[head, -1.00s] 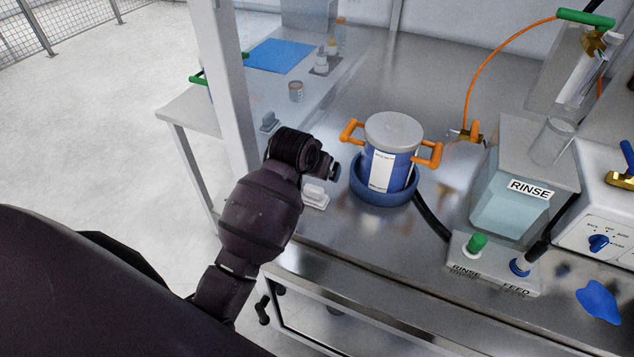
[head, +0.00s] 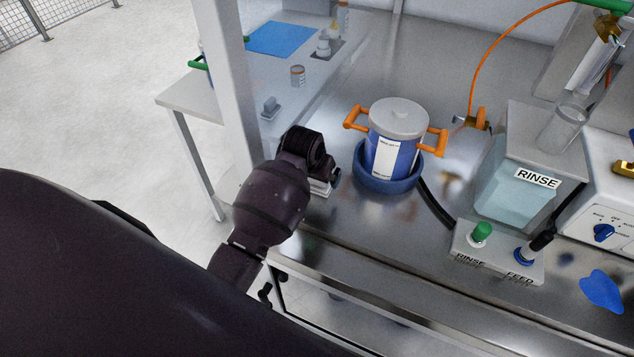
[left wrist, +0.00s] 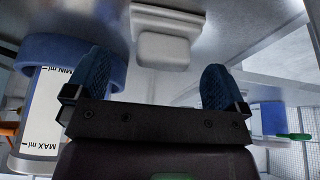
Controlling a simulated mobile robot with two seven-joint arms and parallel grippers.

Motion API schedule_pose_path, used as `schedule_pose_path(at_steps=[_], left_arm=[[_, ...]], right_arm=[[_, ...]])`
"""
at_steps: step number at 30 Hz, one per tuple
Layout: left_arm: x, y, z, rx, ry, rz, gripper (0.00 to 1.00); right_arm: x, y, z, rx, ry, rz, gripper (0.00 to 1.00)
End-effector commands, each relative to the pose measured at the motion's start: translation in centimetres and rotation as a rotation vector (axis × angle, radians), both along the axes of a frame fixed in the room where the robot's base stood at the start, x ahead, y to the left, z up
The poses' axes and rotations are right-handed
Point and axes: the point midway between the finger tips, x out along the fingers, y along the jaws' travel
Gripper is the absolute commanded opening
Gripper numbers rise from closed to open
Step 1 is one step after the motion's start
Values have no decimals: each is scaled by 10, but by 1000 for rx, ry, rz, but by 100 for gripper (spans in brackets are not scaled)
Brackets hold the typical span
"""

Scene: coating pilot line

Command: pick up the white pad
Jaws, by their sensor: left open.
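The white pad (head: 321,188) is a small pale block with a raised grip, on the steel bench just left of the blue ring. In the head view, my left gripper (head: 335,178) is beside and above it and partly hides it. In the left wrist view, the pad (left wrist: 163,46) is ahead of the fingers, roughly centred between them. My left gripper (left wrist: 156,80) is open, its two blue fingertips wide apart with nothing between them. No contact with the pad shows. My right gripper is not in view.
A lidded blue-and-white pot (head: 394,140) with orange handles stands in a blue ring (head: 380,183), close right of the pad. A pale upright post (head: 231,90) stands left. A RINSE tank (head: 505,175) and switch box (head: 495,255) are right.

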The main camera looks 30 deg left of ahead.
Motion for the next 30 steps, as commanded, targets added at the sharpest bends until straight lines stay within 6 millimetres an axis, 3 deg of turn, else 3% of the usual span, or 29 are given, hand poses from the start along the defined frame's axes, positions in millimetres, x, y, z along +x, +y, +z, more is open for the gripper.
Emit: schedule_pose_path(at_steps=[9,20,27,30], left_arm=[[17,5,-33,0,1,0,100],[19,5,-38,0,-1,0,100],[19,5,-38,0,-1,0,63],[19,5,-38,0,-1,0,60]], right_arm=[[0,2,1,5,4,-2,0],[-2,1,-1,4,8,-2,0],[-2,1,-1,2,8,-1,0],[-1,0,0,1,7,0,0]])
